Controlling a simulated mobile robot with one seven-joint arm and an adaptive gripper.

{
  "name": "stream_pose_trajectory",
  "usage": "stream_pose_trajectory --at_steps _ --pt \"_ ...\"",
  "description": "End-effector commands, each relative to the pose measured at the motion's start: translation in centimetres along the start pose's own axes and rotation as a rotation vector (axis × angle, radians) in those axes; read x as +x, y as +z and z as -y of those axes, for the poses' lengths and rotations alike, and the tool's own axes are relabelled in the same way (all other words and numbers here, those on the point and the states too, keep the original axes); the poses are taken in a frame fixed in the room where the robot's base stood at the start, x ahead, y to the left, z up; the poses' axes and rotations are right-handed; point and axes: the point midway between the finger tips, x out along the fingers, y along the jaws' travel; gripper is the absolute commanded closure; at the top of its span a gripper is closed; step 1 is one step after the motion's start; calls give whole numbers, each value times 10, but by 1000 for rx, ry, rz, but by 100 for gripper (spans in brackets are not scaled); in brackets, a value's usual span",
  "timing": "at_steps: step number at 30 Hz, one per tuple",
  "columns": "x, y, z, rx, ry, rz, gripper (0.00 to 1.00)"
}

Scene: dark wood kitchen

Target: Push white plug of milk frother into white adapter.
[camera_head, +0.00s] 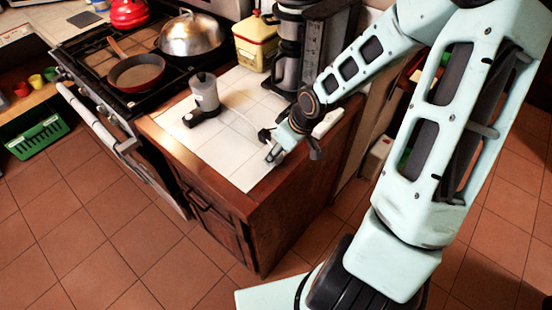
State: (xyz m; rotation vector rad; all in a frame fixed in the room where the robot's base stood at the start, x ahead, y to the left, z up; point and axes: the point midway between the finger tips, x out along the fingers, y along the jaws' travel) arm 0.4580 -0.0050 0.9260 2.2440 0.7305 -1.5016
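The milk frother (206,93), a grey-white cylinder, stands on a black base on the white-tiled counter. A thin pale cord (241,117) runs from it to the right, towards my gripper (273,155). My gripper is low over the counter's front right part, pointing down and left. A white block (328,122) at the counter's right edge, just right of my wrist, may be the white adapter; my arm partly covers that area.
A coffee machine (290,45) and a yellow tin (256,42) stand at the back of the counter. A stove (100,72) with a pan (136,73) and a domed lid (190,36) is to the left. The tiles left of my gripper are clear.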

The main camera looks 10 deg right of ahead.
Motion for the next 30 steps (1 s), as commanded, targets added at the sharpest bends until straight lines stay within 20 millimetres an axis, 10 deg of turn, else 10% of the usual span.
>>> stream_pose_trajectory --at_steps 17,30 --pt "18 0 0 0 1 0 58" --pt "18 0 0 0 1 -1 100"
